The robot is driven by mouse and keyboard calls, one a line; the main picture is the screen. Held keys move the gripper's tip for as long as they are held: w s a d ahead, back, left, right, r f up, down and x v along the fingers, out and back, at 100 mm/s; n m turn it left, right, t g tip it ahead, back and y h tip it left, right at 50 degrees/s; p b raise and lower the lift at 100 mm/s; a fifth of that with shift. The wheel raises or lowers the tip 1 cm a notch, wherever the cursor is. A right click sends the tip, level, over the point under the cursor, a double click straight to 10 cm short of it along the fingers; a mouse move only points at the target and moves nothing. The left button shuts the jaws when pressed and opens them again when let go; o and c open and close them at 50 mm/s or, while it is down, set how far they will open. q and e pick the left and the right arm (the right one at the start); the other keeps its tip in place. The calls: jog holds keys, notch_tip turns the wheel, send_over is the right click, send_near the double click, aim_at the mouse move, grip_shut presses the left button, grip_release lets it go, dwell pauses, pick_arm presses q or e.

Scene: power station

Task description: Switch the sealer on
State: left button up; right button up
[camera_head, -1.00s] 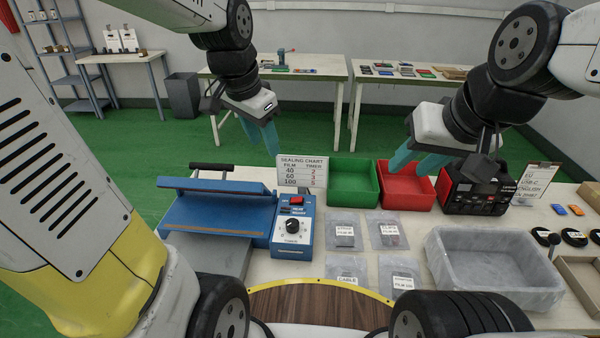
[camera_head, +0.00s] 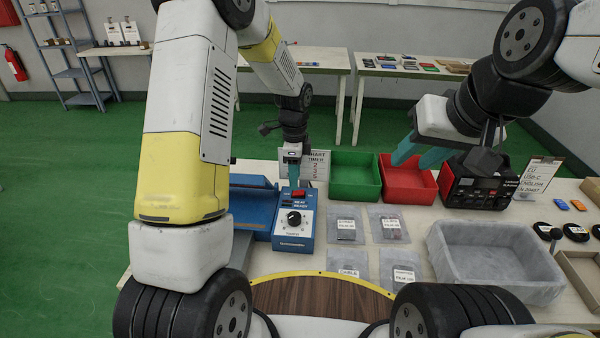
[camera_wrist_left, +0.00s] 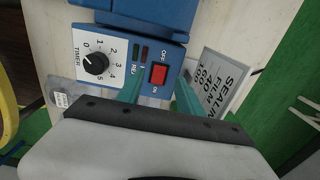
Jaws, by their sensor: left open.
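The blue sealer (camera_head: 292,228) stands on the table with its white control panel facing up. Its red rocker switch (camera_wrist_left: 158,74) lies between OFF and ON labels in the left wrist view; which side is pressed I cannot tell. The black timer knob (camera_wrist_left: 96,63) has its mark near 0. My left gripper (camera_head: 293,178) is open above the back of the panel. In the left wrist view its teal fingers (camera_wrist_left: 160,90) lie on either side of the switch; contact is unclear. My right gripper (camera_head: 421,153) is open and empty over the red bin.
A sealing chart sign (camera_wrist_left: 222,82) stands close beside my left fingers. A green bin (camera_head: 354,178) and red bin (camera_head: 408,188) are behind. Bagged parts (camera_head: 346,226), a clear tray (camera_head: 495,262) and a red-black device (camera_head: 478,188) lie to the right.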

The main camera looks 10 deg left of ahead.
aim_at(295, 192)
pick_arm(q)
jog(key=shift+f, duration=2.2)
grip_shut()
